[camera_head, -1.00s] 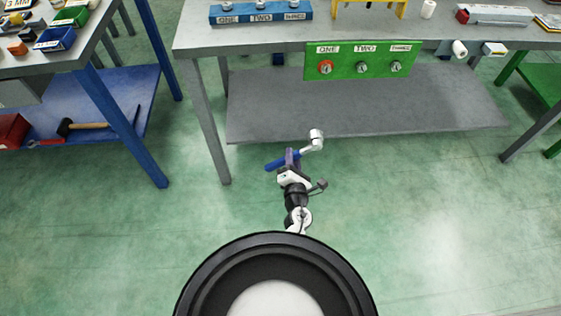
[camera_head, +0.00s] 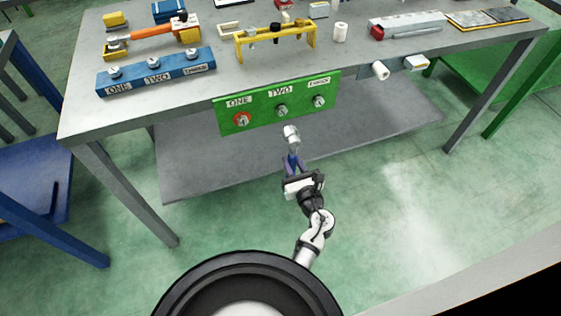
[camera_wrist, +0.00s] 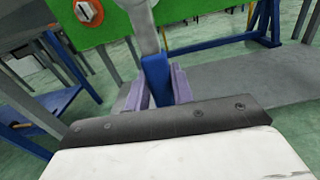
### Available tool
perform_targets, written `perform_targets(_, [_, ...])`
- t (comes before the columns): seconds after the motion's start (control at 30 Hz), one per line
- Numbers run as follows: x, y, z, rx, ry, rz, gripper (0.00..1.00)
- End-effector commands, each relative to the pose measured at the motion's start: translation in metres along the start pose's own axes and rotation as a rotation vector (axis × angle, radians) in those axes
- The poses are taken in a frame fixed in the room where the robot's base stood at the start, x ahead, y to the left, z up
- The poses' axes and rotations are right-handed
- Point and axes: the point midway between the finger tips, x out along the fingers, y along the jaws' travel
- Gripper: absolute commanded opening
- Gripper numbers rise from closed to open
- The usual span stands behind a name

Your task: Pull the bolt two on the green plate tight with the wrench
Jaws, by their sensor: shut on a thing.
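The green plate (camera_head: 300,108) hangs on the front edge of the grey workbench, labelled ONE, TWO and THREE. Bolt two (camera_head: 281,111) sits in the middle of the plate. Bolt one (camera_head: 242,120) has a red ring around it, and bolt three (camera_head: 319,102) is at the right. My gripper (camera_head: 292,172) is shut on the blue handle of the wrench (camera_head: 292,135). The wrench's pale head points up towards the plate, just below bolt two and apart from it. In the wrist view the purple fingers grip the blue handle (camera_wrist: 156,80); the wrench head is cut off at the top.
The workbench (camera_head: 200,88) carries a blue block (camera_head: 155,78) with bolts, a yellow stand (camera_head: 275,42) and a white cylinder (camera_head: 340,32). A grey lower shelf (camera_head: 390,115) lies under the plate.

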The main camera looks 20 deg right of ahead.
Motion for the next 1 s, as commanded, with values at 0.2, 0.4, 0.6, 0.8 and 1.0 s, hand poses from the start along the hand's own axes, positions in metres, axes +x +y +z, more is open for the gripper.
perform_targets(0.2, [-0.005,-0.008,0.002,-0.041,-0.002,-0.003,0.00])
perform_targets(0.4, [-0.005,-0.008,0.002,-0.043,-0.002,-0.003,0.00])
perform_targets(0.6, [-0.005,-0.008,0.002,-0.042,-0.003,-0.002,0.00])
perform_targets(0.8, [0.003,-0.008,0.001,-0.042,-0.002,-0.001,0.00])
perform_targets(1.0, [0.022,-0.008,0.001,-0.043,-0.003,0.000,0.00])
